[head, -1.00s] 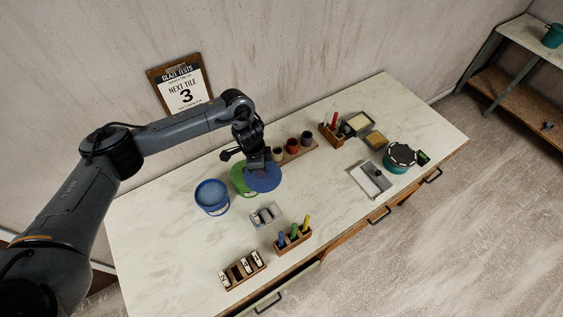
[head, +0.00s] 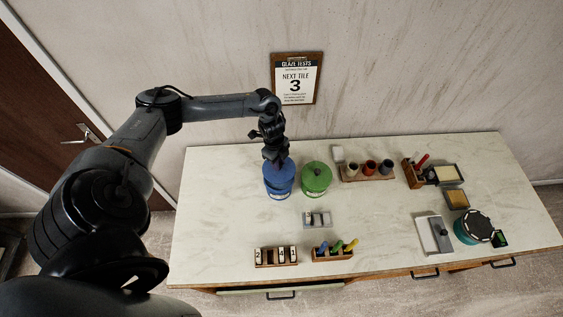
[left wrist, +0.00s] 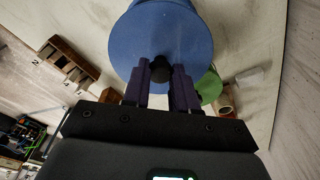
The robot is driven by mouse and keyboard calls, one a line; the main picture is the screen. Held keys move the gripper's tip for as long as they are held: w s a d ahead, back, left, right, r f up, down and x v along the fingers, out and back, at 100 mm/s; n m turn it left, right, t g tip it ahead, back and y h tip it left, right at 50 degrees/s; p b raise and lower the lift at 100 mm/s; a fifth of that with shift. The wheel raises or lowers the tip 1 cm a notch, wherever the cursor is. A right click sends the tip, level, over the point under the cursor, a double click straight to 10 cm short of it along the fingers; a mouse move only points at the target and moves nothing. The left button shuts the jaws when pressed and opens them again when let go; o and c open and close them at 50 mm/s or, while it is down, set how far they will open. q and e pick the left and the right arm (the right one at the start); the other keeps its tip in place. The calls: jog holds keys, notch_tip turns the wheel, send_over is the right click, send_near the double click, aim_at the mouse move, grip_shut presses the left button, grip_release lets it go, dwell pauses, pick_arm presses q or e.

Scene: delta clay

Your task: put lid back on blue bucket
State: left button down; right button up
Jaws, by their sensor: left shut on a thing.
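The blue lid (left wrist: 160,35) is a flat disc with a dark knob (left wrist: 160,70) in the left wrist view. My left gripper (left wrist: 160,88) is shut on that knob, its purple fingers on either side. In the head view the left gripper (head: 277,162) points down over the blue bucket (head: 279,193) at the back of the table. The lid (head: 281,174) is over the bucket's mouth and hides it. I cannot tell whether the lid touches the rim or hovers just above it. My right gripper is not in view.
A green lidded bucket (head: 316,180) stands close to the right of the blue one. A grey tray (head: 317,218), a tile rack (head: 276,257) and a tool rack (head: 333,254) lie in front. A cup rack (head: 368,172) stands right. The table's left end is clear.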

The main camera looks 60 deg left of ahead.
pick_arm(q)
jog(key=shift+f+b, duration=1.65)
jog(key=shift+f, duration=0.2)
jog(key=shift+f+b, duration=0.45)
jog(key=shift+f, duration=0.45)
jog(key=shift+r+p, duration=0.1)
jog(key=shift+p, duration=0.25)
jog(key=shift+f, duration=0.2)
dwell(0.4)
dwell(0.5)
